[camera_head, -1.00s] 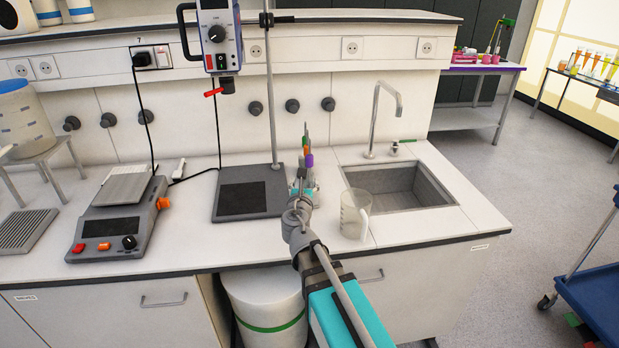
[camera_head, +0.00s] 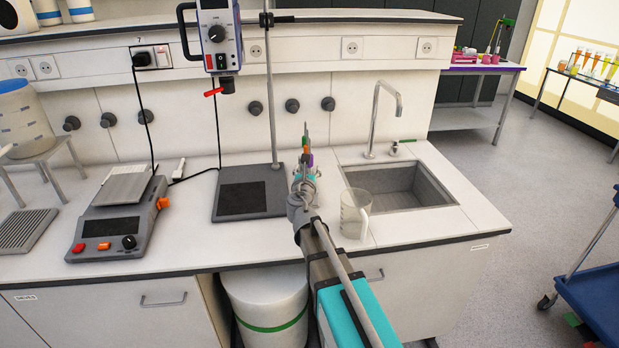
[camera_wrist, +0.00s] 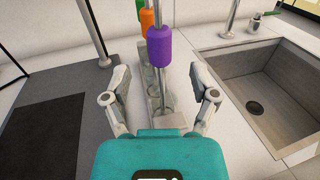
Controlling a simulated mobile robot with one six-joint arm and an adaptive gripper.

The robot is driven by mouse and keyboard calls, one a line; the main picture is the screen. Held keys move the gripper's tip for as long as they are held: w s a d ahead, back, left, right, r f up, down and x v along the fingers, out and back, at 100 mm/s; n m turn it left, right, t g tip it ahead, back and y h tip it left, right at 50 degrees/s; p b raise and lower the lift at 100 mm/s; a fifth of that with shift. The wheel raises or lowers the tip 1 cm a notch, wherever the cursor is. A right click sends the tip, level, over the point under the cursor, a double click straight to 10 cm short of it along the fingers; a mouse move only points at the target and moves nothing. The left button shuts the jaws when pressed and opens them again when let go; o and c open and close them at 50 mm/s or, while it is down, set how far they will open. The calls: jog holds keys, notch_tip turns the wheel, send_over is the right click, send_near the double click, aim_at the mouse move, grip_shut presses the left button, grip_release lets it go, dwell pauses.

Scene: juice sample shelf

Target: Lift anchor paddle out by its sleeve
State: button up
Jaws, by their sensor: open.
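Stirring paddles with coloured sleeves stand in a line in a low rack (camera_wrist: 150,68). In the wrist view the purple sleeve (camera_wrist: 160,46) on a thin metal shaft is nearest, then the orange sleeve (camera_wrist: 147,20), then the green sleeve (camera_wrist: 140,3). I cannot tell which paddle is the anchor. My gripper (camera_wrist: 159,71) is open, with one finger on each side of the line of the nearest shaft and no visible contact. In the head view my arm hides most of the rack; the purple sleeve (camera_head: 309,160) shows just beyond it.
The sink (camera_head: 400,190) with its tap (camera_head: 398,100) lies right of the rack. A beaker (camera_head: 354,215) stands close right of my arm.

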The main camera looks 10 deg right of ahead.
jog(key=shift+x, duration=2.6)
jog(key=shift+f, duration=0.15)
grip_shut()
